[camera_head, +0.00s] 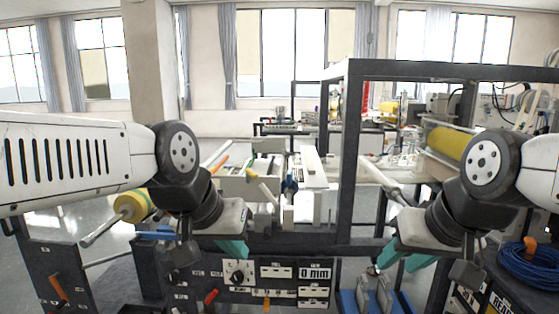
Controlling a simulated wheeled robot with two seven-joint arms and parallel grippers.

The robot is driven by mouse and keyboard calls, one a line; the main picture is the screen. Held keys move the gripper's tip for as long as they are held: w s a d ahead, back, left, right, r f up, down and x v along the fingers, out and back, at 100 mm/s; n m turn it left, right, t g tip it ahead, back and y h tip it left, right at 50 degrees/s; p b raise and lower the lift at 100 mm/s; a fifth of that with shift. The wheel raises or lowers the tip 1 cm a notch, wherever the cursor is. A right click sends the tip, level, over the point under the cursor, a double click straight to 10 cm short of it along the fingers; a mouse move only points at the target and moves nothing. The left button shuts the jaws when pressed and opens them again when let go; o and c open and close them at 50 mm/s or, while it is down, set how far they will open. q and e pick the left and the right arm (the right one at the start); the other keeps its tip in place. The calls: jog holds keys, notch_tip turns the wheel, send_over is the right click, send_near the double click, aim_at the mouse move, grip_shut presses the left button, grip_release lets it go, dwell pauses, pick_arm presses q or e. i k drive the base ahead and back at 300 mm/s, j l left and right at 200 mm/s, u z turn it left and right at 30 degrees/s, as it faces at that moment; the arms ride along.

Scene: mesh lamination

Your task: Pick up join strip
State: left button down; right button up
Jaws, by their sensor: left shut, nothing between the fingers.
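My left gripper (233,249) is in front of the machine's dark front panel at the left of centre. Its teal fingers are together, with nothing between them. My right gripper (405,261) is at the right of centre, and its two teal fingers stand apart, with nothing seen between them. I cannot tell for certain which thing is the join strip. A long pale strip-like piece (312,166) lies on the machine bed beyond the grippers, and neither gripper touches it.
The dark front panel (283,271) carries knobs, labels and a "0 mm" display. A black frame post (349,150) stands between my arms. A yellow roll (450,143) is at the right, a coiled blue cable (528,268) at the lower right, and a roller (131,205) at the left.

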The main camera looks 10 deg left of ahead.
aim_at(310, 165)
jog(key=i+u, duration=0.35)
jog(key=i, duration=0.4)
jog(key=i+u, duration=0.3)
jog(key=i, duration=0.45)
